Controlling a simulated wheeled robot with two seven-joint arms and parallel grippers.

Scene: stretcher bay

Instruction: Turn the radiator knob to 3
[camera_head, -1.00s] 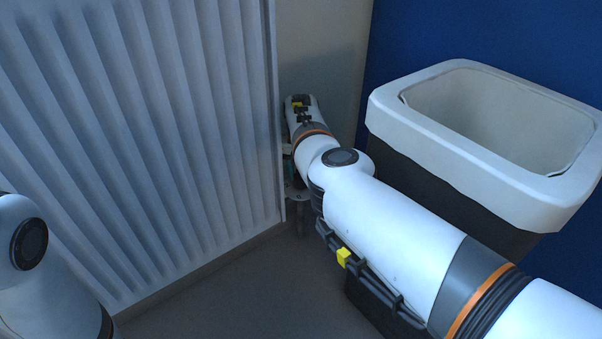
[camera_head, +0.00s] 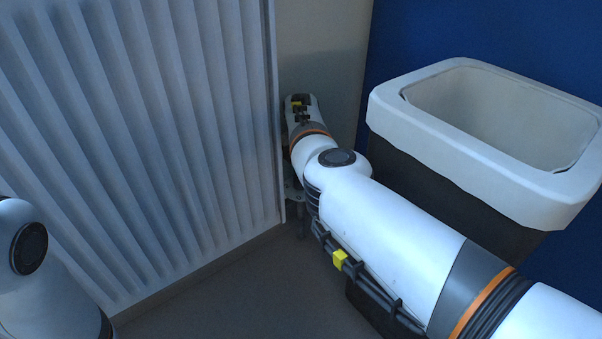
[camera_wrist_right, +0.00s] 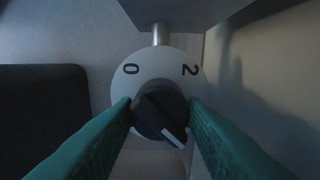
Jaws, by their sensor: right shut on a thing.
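The black radiator knob (camera_wrist_right: 155,113) is seen end-on in the right wrist view. A white mark on it points to the lower right, below the 2. Behind it is a pale round dial (camera_wrist_right: 156,71) with 0 at upper left and 2 at upper right; its lower part is hidden by the knob and fingers. The green fingers of my right gripper (camera_wrist_right: 161,109) are shut on the knob from both sides. In the head view the wrist hides the knob beside the white radiator (camera_head: 150,150). My left arm shows at the left edge, but its gripper is out of view.
A white-rimmed bin (camera_head: 470,165) with a dark body stands right of my right arm against the blue wall. The radiator's side edge is close to my right wrist. Bare floor (camera_head: 235,295) lies in front of the radiator.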

